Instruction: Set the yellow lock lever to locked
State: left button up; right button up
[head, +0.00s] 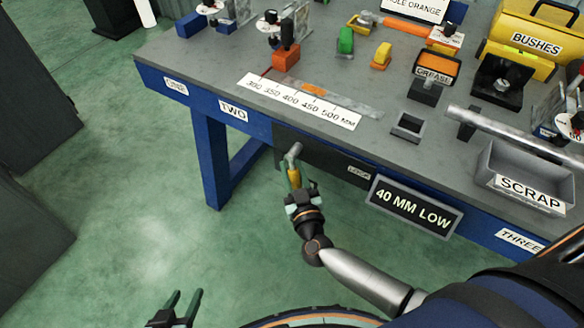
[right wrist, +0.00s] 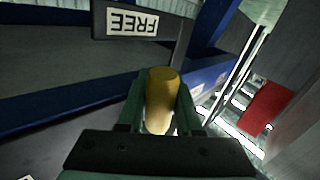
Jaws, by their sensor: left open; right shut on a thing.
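The yellow lock lever (head: 293,175) is on the front of the bench, below the tabletop edge. It also shows in the right wrist view (right wrist: 162,92), between the green fingers. My right gripper (head: 295,182) is shut on the lever's yellow grip. A label reading LOCK (head: 358,172) is to the right of the lever in the head view. A plate reading FREE (right wrist: 132,21) shows upside down beyond the lever in the right wrist view. The lever's pivot cannot be made out clearly. My left gripper (head: 183,305) is open and empty, low over the floor.
The bench top (head: 215,70) carries a measuring scale (head: 300,100), several coloured blocks and a SCRAP bin (head: 525,178). A "40 MM LOW" sign (head: 413,205) hangs on the bench front, right of the lever. The green floor (head: 120,190) on the left is clear.

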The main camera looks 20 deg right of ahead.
pick_arm(q)
jog(key=shift+w+r, duration=0.15)
jog(key=shift+w, duration=0.15)
pick_arm(e)
grip_shut()
pick_arm(q)
jog(key=shift+s, duration=0.25)
pick_arm(e)
jog(key=shift+r+p, duration=0.15)
jog(key=shift+p, duration=0.3)
jog(key=p, duration=0.3)
jog(key=s+d+n+g+p, duration=0.1)
jog(key=p, duration=0.3)
jog(key=shift+r+g, duration=0.25)
jog(key=shift+g, duration=0.05)
jog(key=shift+s+f+p, duration=0.1)
jog(key=shift+p, duration=0.45)
jog(key=shift+s+d+f+n, duration=0.1)
jog(key=shift+f+n, duration=0.15)
jog(key=shift+n, duration=0.15)
jog(key=o, duration=0.9)
grip_release()
pick_arm(q)
notch_tip(320, 180, up, 6)
jog(key=a, duration=0.1)
jog(key=shift+s, duration=0.25)
